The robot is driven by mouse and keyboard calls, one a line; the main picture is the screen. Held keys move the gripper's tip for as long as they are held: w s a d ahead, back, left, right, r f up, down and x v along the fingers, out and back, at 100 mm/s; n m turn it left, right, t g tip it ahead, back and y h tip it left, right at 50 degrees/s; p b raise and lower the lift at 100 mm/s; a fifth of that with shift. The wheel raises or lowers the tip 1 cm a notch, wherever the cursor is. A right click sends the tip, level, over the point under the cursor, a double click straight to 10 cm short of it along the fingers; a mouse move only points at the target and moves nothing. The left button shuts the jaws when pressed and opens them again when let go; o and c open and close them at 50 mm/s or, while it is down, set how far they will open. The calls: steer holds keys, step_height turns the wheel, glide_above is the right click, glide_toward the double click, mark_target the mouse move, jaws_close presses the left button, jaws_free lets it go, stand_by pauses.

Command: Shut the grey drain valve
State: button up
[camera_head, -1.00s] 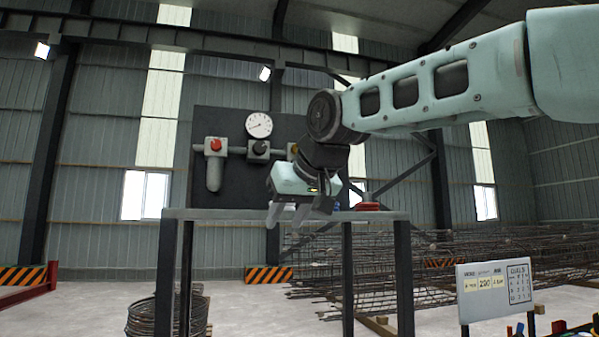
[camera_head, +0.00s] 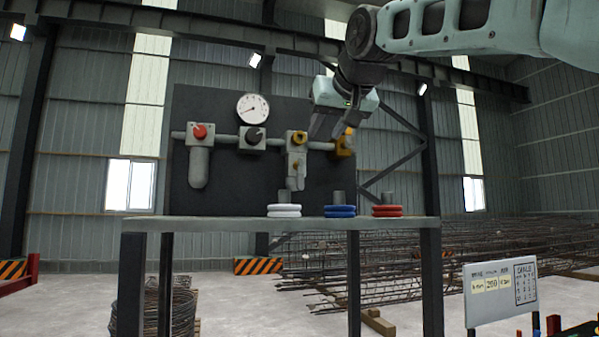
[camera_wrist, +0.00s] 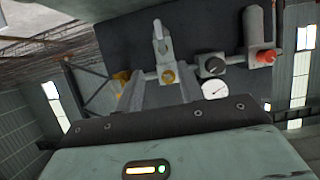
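A grey fitting (camera_head: 296,166) hangs below a yellow-ringed unit (camera_head: 297,138) on the dark panel and looks like the drain valve. In the wrist view the fitting (camera_wrist: 161,42) appears inverted, above the yellow ring (camera_wrist: 168,76). Whether it is open or shut I cannot tell. My gripper (camera_head: 327,129) is in front of the panel, up and to the right of the fitting, apart from it in the picture. In the wrist view my gripper (camera_wrist: 159,92) has its two fingers spread with nothing between them.
The panel also carries a red knob (camera_head: 199,131), a black knob (camera_head: 254,135), a gauge (camera_head: 252,107) and a yellow part (camera_head: 345,143). White (camera_head: 284,210), blue (camera_head: 340,211) and red (camera_head: 387,211) rings lie on the bench (camera_head: 200,224); its left part is clear.

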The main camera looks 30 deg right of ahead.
mark_target(301, 175)
steer(key=p+x, duration=0.6)
steer(key=x, duration=1.1)
steer(key=shift+f+p, duration=0.1)
steer(key=shift+p, duration=0.3)
jaws_close()
